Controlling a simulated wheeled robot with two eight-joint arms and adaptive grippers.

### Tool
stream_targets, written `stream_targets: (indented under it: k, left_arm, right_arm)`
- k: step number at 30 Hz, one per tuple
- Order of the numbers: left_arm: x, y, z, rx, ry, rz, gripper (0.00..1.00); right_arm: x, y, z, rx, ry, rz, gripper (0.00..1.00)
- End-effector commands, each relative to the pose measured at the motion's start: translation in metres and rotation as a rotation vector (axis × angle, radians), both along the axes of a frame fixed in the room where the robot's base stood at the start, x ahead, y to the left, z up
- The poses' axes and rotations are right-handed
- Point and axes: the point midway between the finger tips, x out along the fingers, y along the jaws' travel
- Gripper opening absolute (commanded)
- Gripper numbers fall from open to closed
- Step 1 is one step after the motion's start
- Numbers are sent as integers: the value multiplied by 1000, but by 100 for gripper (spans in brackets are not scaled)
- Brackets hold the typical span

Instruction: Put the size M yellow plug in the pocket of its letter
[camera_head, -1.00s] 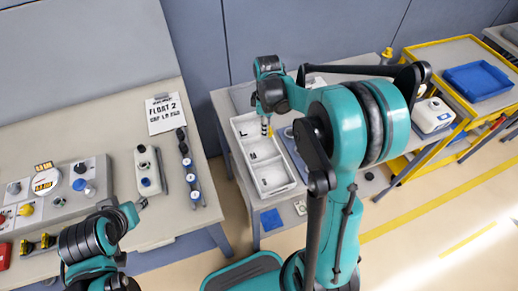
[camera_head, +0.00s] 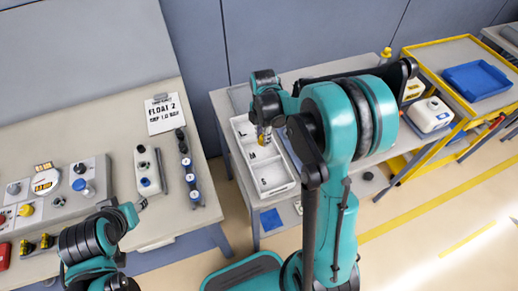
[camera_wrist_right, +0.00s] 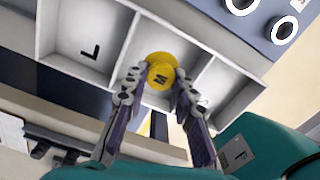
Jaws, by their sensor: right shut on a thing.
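The pocket to the left in that view bears an L. In the head view the tray (camera_head: 285,186) is under my right gripper (camera_head: 264,138), with the plug (camera_head: 264,140) at the fingertips. My left gripper (camera_head: 141,204) is by the left bench; its fingers are too small to read.
A blue panel with white-ringed holes (camera_wrist_right: 270,15) lies beside the tray. The left bench holds a control box (camera_head: 55,200), a sign (camera_head: 165,113) and a strip of round parts (camera_head: 190,170).

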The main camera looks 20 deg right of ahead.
Motion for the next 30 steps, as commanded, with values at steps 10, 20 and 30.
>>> stream_targets:
  k: [10,20,30]
  left_arm:
    - [0,0,-11,0,0,0,40]
    - [0,0,-19,0,0,0,40]
    - [0,0,-22,0,0,0,40]
  right_arm:
    - [-4,17,-26,0,0,-1,13]
    - [-4,17,-50,0,0,-1,13]
    - [-4,17,-53,0,0,-1,46]
